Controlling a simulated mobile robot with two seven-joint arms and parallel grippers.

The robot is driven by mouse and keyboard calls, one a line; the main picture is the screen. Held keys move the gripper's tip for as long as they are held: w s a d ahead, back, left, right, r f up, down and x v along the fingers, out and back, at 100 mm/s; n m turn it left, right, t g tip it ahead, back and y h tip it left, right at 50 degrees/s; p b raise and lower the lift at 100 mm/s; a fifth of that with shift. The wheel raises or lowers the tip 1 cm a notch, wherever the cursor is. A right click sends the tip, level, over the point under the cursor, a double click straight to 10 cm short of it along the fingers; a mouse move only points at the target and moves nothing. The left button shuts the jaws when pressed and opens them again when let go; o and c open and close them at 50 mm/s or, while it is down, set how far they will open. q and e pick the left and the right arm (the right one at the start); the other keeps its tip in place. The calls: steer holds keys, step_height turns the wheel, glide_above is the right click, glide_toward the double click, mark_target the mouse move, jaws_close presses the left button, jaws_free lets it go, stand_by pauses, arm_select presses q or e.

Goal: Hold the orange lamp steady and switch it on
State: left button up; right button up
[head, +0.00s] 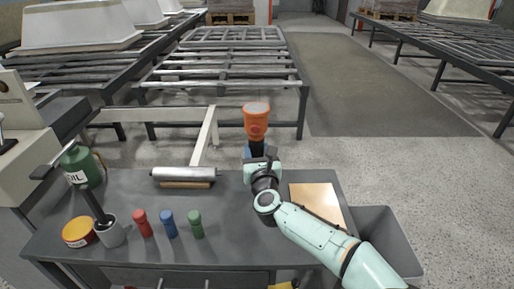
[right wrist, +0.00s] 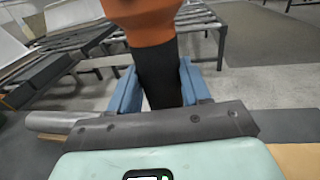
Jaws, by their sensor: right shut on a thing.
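The orange lamp (head: 257,119) is upright above the far edge of the dark workbench, with a pale top and a darker round spot on its near side. Its black handle (right wrist: 158,75) is between the blue fingers of my right gripper (head: 259,153), which is shut on it. In the right wrist view the orange head (right wrist: 145,20) fills the top middle, and the blue fingers (right wrist: 158,88) stand on both sides of the handle. I cannot tell whether the lamp is lit. My left gripper is not in view.
On the workbench (head: 130,255) are a green oil can (head: 80,168), a yellow-red tin (head: 77,232), a grey cup (head: 110,234), a roller (head: 185,174), red, blue and green cylinders (head: 168,224) and a tan sheet (head: 316,203). A grey bin (head: 385,235) stands at right.

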steer(key=shift+f, duration=3.15)
steer(key=shift+f, duration=0.3)
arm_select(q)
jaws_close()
